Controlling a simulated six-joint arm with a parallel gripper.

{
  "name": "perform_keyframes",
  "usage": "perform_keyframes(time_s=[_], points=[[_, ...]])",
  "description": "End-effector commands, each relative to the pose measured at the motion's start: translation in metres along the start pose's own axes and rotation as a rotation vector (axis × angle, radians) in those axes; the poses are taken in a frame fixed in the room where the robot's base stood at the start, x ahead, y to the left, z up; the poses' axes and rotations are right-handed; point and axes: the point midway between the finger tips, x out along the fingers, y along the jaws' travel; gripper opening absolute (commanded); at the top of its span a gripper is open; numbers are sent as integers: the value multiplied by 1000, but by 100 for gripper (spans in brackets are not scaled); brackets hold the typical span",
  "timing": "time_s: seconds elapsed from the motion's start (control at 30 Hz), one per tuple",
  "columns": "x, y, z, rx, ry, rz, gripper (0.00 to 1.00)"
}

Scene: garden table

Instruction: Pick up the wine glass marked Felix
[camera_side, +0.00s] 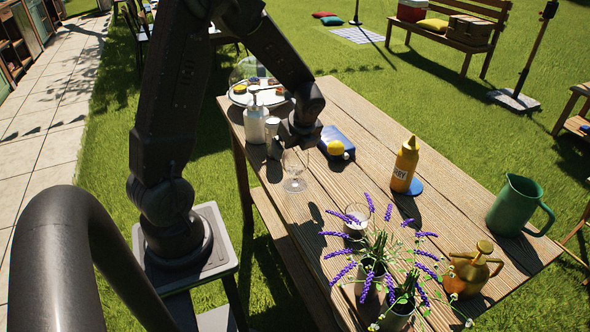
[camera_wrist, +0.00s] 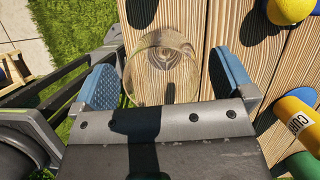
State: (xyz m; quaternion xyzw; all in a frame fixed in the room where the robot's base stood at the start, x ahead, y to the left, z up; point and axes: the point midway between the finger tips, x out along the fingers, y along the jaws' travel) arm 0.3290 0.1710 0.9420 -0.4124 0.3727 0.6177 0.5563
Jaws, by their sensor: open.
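A clear wine glass (camera_side: 294,171) stands upright on the wooden table, just below my gripper (camera_side: 297,146). In the wrist view the glass (camera_wrist: 160,62) is seen from above, its round bowl between the two blue finger pads of my gripper (camera_wrist: 165,80). The pads stand apart on either side of the bowl, with a visible gap on the right; at the left I cannot tell whether pad and glass touch. The near part of the glass is hidden by the gripper body. No name is readable on it.
A white pump bottle (camera_side: 255,118) and a grey cup (camera_side: 273,136) stand close on the left. A yellow bottle (camera_side: 405,165), green jug (camera_side: 519,205), brass pot (camera_side: 471,271) and lavender pots (camera_side: 373,275) stand farther off.

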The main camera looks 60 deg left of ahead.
Motion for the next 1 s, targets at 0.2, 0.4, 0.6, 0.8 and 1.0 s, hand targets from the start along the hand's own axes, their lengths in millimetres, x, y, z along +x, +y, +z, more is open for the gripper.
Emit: perform_keyframes(time_s=[0.2,0.4,0.6,0.8,1.0], points=[[16,0,0,0,1,-3,100],[15,-1,0,0,1,-3,98],[15,-1,0,0,1,-3,79],[15,-1,0,-1,1,-3,60],[15,-1,0,0,1,-3,41]])
